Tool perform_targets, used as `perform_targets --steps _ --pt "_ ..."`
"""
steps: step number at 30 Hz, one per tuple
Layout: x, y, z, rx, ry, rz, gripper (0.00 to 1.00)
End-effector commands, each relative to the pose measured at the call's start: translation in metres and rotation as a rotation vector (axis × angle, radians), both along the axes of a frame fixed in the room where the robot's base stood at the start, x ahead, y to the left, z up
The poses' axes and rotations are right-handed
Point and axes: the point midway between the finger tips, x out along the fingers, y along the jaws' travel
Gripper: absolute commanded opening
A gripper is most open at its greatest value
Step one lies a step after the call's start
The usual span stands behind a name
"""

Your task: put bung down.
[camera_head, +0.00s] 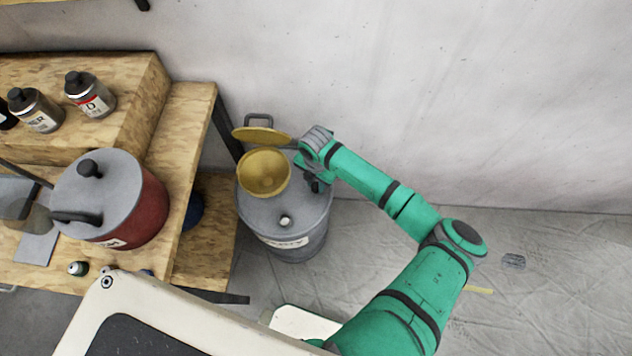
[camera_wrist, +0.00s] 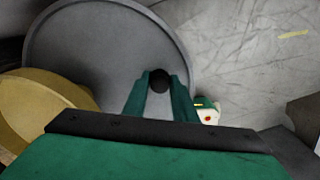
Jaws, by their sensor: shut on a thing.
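My gripper (camera_head: 312,184) is at the right side of the grey drum's top. In the wrist view its green fingers (camera_wrist: 160,90) are shut on a dark, round-ended bung (camera_wrist: 160,79). The bung is seen against the drum's grey top (camera_wrist: 95,45); I cannot tell whether it touches it. The drum (camera_head: 315,226) stands upright on the floor with a yellow funnel (camera_head: 264,172) set in its top, the funnel's lid (camera_head: 262,135) tipped open. The funnel also shows at the left of the wrist view (camera_wrist: 35,108). A small pale cap (camera_head: 286,221) sits near the drum's front edge.
A wooden bench (camera_head: 190,150) stands left of the drum, with a red lidded pot (camera_head: 143,212) and several small bottles. A pale wall (camera_head: 450,90) is behind. The floor right of the drum is mostly clear, with a small grey object (camera_head: 513,261) and a yellow strip (camera_head: 478,290).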

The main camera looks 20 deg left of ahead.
Motion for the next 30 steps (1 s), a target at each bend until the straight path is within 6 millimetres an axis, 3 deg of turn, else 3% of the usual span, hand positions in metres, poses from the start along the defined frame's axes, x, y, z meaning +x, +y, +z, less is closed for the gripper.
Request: perform_targets --steps 1,3,14,20,30 --pt "0.0 -0.001 0.0 0.0 0.0 -0.001 0.32" --pt "0.0 -0.001 0.0 0.0 0.0 -0.001 0.44" --pt "0.0 0.0 0.004 0.0 -0.001 0.001 0.44" --pt "0.001 0.001 0.032 0.001 -0.002 0.001 0.44" --pt "0.0 0.0 0.097 0.0 -0.002 0.002 0.44"
